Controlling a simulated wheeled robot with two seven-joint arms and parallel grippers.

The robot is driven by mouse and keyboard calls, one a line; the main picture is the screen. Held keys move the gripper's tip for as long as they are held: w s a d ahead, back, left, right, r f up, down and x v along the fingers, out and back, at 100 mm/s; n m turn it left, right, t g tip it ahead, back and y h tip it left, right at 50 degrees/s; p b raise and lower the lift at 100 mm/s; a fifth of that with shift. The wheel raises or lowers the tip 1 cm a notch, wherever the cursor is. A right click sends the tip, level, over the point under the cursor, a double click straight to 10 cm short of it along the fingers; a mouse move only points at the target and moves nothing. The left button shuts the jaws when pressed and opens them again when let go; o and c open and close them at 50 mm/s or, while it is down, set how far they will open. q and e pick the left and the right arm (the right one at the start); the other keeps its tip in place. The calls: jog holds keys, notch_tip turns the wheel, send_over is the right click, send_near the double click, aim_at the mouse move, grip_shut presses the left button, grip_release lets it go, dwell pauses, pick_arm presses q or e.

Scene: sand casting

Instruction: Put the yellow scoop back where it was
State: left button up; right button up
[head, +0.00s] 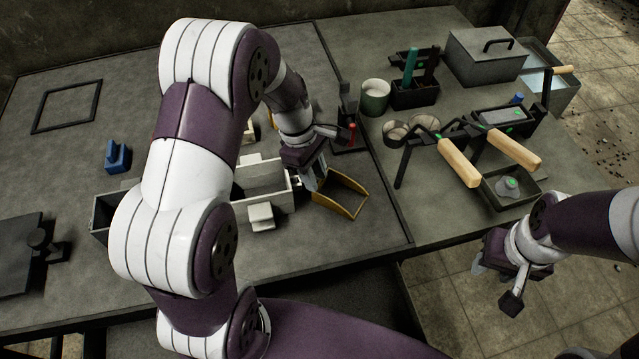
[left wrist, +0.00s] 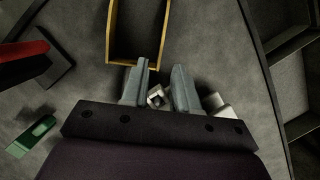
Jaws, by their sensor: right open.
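The yellow scoop (head: 340,196) is a shallow tray with yellow side walls, near the right edge of the left tabletop. It also shows at the top of the left wrist view (left wrist: 138,28), its back wall beside the fingertips. My left gripper (head: 314,177) is at the scoop's left end. In the left wrist view its fingers (left wrist: 160,72) stand apart, with a small pale piece (left wrist: 156,97) between them. I cannot tell whether they grip the scoop; its handle is not clearly visible. My right gripper (head: 497,279) is open and empty, in front of the right table.
White mould blocks (head: 262,182) stand just left of the scoop. A black stand with a red part (head: 350,136) is behind it. The right table (head: 440,215) holds wooden-handled tools (head: 459,163), a pale cup (head: 375,96) and a grey lidded box (head: 484,57).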

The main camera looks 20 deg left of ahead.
pick_arm(q)
jog(key=p+v, duration=0.1)
jog(key=v, duration=0.5)
jog(key=s+d+r+m+t+y, duration=0.1)
jog(key=s+m+t+y, duration=0.1)
jog(key=s+m, duration=1)
jog(key=m+y, duration=0.1)
jog(key=m, duration=0.3)
jog(key=shift+d+r, duration=0.25)
jog(key=shift+r, duration=0.1)
